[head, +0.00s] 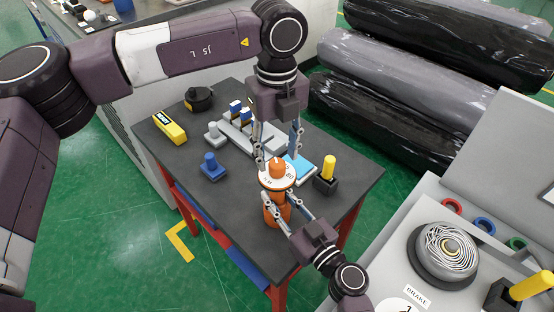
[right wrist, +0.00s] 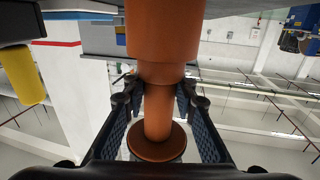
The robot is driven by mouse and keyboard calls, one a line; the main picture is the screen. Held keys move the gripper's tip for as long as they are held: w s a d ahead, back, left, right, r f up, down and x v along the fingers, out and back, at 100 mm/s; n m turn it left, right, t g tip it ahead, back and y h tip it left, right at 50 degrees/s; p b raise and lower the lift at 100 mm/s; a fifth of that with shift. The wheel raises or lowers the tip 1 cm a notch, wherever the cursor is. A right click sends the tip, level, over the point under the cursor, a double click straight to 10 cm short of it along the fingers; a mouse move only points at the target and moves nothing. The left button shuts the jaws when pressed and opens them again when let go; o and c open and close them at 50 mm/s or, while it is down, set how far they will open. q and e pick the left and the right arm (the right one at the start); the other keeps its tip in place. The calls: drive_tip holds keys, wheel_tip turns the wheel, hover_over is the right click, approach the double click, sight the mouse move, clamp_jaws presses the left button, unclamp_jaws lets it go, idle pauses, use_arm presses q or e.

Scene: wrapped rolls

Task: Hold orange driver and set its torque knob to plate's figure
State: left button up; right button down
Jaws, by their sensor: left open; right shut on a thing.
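The orange driver (head: 275,213) stands upright over the dark table, with a white marked dial (head: 271,182) and a small orange knob (head: 278,168) on top. The dial's figures are too small to read. My right gripper (head: 284,199) is shut around the driver's body; the right wrist view shows the orange body (right wrist: 158,112) between its pads. My left gripper (head: 276,160) points down from above, open, with its fingers on either side of the knob. A blue-and-white block (head: 301,167) lies just behind the driver; I cannot tell whether it is the plate.
On the table (head: 235,195) are a yellow tool (head: 169,128), a blue knobbed piece (head: 212,167), a grey rack (head: 240,139), a dark round piece (head: 199,99) and a yellow peg in a black block (head: 326,176). A grey bench with a coil (head: 447,250) stands right. Wrapped rolls lie behind.

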use_arm(q)
drive_tip(key=shift+f, duration=1.4)
use_arm(e)
drive_tip(key=shift+f, duration=0.15)
use_arm(q)
drive_tip(key=shift+c, duration=0.4)
drive_tip(key=c, duration=1.1)
drive_tip(key=m, duration=0.5)
drive_tip(key=shift+m, duration=0.3)
drive_tip(key=m, duration=0.6)
drive_tip(key=shift+r, duration=0.1)
use_arm(e)
drive_tip(key=shift+d, duration=0.1)
